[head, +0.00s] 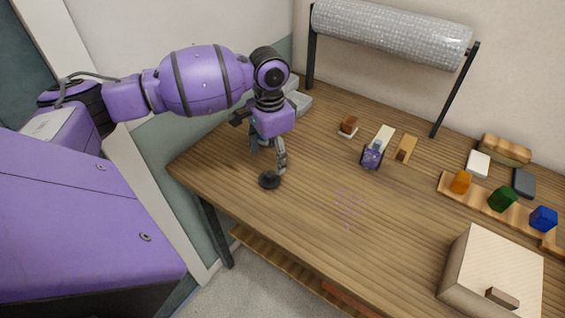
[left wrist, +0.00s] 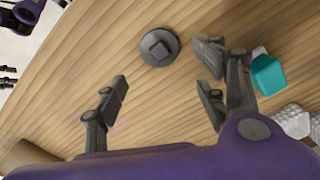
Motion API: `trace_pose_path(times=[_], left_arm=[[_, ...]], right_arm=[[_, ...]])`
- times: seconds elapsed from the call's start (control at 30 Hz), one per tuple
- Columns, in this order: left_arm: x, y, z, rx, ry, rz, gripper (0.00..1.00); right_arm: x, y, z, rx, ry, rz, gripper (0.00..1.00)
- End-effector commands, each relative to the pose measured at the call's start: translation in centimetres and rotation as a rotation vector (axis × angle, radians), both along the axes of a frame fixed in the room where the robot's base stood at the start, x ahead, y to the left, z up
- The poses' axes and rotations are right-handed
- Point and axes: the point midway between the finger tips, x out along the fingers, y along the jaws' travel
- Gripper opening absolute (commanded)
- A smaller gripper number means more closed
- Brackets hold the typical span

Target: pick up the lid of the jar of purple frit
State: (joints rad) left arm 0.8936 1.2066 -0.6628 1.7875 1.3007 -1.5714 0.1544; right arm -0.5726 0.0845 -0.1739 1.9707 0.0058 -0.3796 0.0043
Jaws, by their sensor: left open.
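A dark grey round lid (head: 270,180) with a square knob lies flat on the wooden table near its left front edge. It also shows in the left wrist view (left wrist: 159,46), beyond the fingertips. My left gripper (head: 267,157) points down just above the lid, its fingers apart with nothing between them. In the left wrist view the open fingers (left wrist: 165,88) are apart from the lid. A small jar of purple frit (head: 372,155) is further right on the table, by a pale strip. My right gripper is not in view.
Pinkish-purple specks (head: 350,205) are scattered mid-table. Grey lumps (head: 298,102) lie behind my left gripper; a teal block (left wrist: 268,75) shows near its finger. A pale box (head: 492,275) and a rack of coloured blocks (head: 475,198) stand right. A bubble-wrap roll (head: 390,32) hangs behind.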

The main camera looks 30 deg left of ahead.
Motion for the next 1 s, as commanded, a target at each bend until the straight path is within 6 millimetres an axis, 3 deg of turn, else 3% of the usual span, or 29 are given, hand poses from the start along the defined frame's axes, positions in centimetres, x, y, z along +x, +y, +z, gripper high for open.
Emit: trace_pose_path(times=[0.33, 0.67, 0.9, 1.0], left_arm=[[-0.1, 0.1, -3.2, 0.0, 0.001, 0.001, 0.65], [-0.3, 0.2, -7.5, 0.0, 0.001, 0.0, 0.65], [-0.3, 0.3, -7.8, 0.0, -0.001, -0.001, 0.65], [-0.3, 0.3, -7.8, 0.0, -0.001, -0.001, 0.52]], right_arm=[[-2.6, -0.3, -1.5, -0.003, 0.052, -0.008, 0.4], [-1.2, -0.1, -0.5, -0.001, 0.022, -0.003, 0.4], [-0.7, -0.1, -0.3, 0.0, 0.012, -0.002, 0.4], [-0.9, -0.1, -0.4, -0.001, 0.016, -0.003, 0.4]])
